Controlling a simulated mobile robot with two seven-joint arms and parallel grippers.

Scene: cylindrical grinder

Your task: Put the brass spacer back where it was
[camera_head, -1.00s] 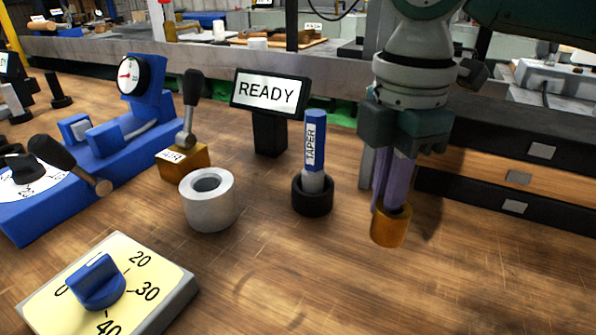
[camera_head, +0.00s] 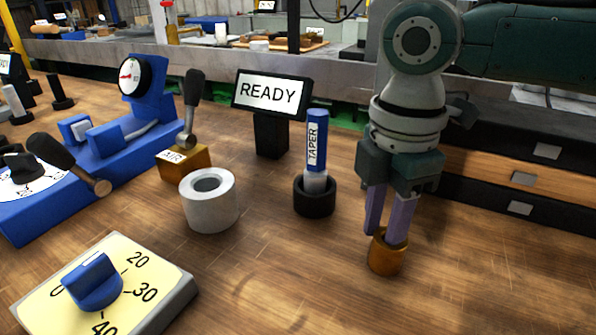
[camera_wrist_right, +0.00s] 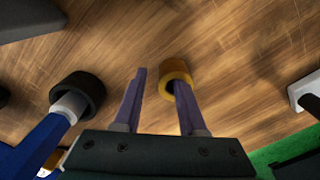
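The brass spacer (camera_head: 386,258) is a short golden ring that appears to stand upright on the wooden bench, right of the black holder with the blue TAPER gauge. It also shows in the right wrist view (camera_wrist_right: 176,69). My right gripper (camera_head: 383,236) points down over it with its two purple fingers spread. In the right wrist view the gripper (camera_wrist_right: 160,79) has one finger at or in the spacer's bore and the other outside, with a gap to the ring. The fingertip in the bore is partly hidden. My left gripper is out of view.
The TAPER gauge (camera_head: 317,150) stands in its black holder (camera_head: 314,198). A grey ring (camera_head: 209,203), a READY display (camera_head: 270,93), a blue dial-gauge fixture (camera_head: 115,140) and a knob panel (camera_head: 165,295) lie leftward. Dark drawers (camera_head: 500,170) stand behind right. The bench front is clear.

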